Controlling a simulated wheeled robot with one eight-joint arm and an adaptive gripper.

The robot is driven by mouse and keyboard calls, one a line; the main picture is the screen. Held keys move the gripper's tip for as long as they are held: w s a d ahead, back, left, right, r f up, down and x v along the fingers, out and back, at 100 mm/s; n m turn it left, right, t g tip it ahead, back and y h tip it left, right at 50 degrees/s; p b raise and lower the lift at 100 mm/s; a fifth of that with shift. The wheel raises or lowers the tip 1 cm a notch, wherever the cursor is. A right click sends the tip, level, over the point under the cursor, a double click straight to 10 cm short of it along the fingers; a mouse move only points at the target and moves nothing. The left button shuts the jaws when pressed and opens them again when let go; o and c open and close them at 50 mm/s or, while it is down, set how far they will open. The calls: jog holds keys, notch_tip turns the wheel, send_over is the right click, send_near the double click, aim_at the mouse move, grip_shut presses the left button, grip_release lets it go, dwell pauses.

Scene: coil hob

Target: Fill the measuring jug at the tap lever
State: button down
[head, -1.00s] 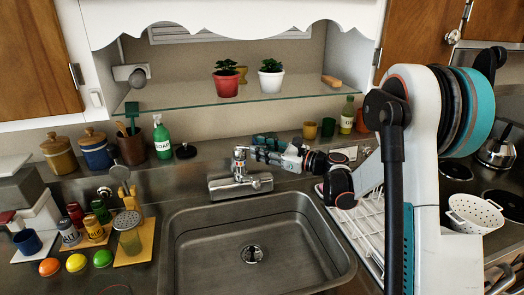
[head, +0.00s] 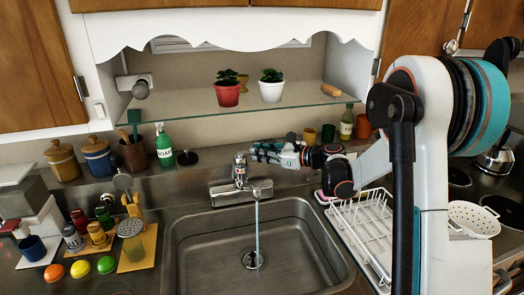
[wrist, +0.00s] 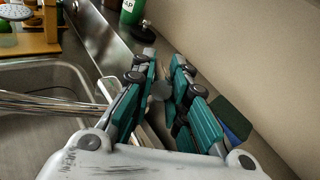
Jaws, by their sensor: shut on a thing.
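The chrome tap (head: 228,193) stands behind the sink with its lever (head: 240,168) upright. A thin stream of water (head: 257,235) falls from its spout into the sink. My gripper (head: 254,150) is low behind and just right of the lever. In the wrist view, the gripper (wrist: 164,58) has its teal fingers close together with a small grey thing (wrist: 160,90) between them, too unclear to identify. The tap's spout shows at left in the wrist view (wrist: 50,104). I cannot make out the measuring jug in either view; none shows under the stream.
The steel sink (head: 185,265) is empty apart from the water. A white dish rack (head: 365,225) stands to its right. A green soap bottle (head: 164,146) and jars are at back left. A glass shelf with potted plants hangs above.

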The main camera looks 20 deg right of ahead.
jog(key=shift+r, duration=0.15)
jog(key=c, duration=1.6)
grip_release()
jog(key=shift+o, duration=0.2)
jog(key=v, duration=1.2)
jog(key=shift+r, duration=0.2)
